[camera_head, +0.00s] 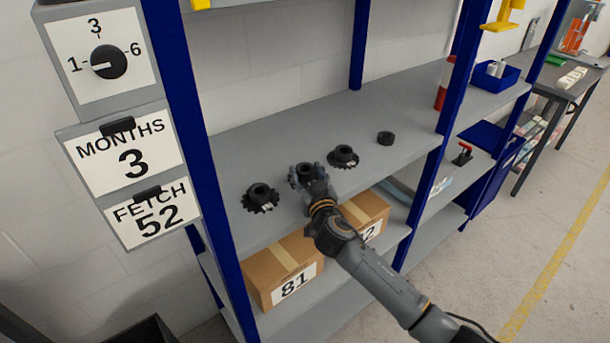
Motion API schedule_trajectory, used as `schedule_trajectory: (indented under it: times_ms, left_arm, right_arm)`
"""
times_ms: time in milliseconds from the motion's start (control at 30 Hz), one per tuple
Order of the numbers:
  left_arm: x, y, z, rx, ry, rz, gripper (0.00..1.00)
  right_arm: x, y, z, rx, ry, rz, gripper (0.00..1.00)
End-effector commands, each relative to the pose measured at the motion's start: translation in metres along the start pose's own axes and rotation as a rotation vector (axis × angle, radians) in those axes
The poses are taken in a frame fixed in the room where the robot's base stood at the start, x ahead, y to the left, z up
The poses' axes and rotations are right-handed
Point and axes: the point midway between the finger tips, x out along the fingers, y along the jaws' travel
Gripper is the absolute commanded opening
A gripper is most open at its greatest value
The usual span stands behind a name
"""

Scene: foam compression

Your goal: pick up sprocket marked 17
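Several black sprockets stand in a row on the grey shelf (245,138). No number 17 is legible on any sprocket; small white tags show but are too small to read. My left gripper is out of view.
Signs at the left read "MONTHS 3" (125,158) and "FETCH 52" (152,217), below a dial (108,62). Blue posts (190,120) frame the shelf. Cardboard boxes (283,268) sit on the shelf below. A blue bin (496,77) stands to the right. The shelf behind the sprockets is clear.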

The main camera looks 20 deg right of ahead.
Motion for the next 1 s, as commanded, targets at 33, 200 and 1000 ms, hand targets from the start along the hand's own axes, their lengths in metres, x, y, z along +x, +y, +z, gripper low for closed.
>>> schedule_trajectory:
  times_ms: [33,200,1000]
  left_arm:
    - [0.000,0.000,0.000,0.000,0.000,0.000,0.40]
    - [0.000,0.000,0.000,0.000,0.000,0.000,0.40]
    - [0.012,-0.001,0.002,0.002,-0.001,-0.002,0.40]
  right_arm:
    - [0.000,0.000,0.000,0.000,0.000,0.000,0.35]
    - [0.000,0.000,0.000,0.000,0.000,0.000,0.00]
    - [-0.057,-0.001,-0.032,0.004,0.005,-0.002,0.00]
